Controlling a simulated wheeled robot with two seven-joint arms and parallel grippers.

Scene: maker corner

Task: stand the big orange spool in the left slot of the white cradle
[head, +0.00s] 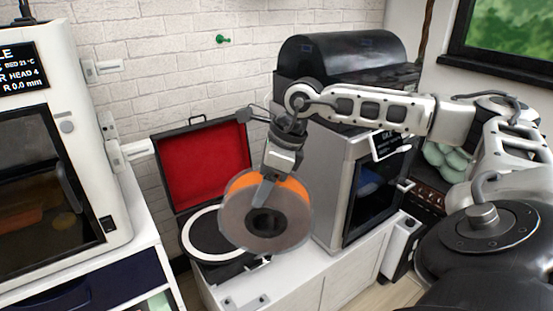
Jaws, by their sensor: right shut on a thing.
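The big orange spool (236,222), with grey side discs and an orange rim, hangs upright in the air at the middle of the head view. My right gripper (266,192) reaches down from above and is shut on the spool's upper part, one finger lying over its near disc. Low white pieces on the white cabinet top (246,301), below the spool, look like the white cradle; its slots cannot be made out clearly. The spool is above and apart from them. My left gripper is out of view.
An open case with red lining (203,165) and a turntable stands behind the spool. A grey box-shaped machine (340,185) with a dark top stands close on the right. A white printer (62,150) stands at the left.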

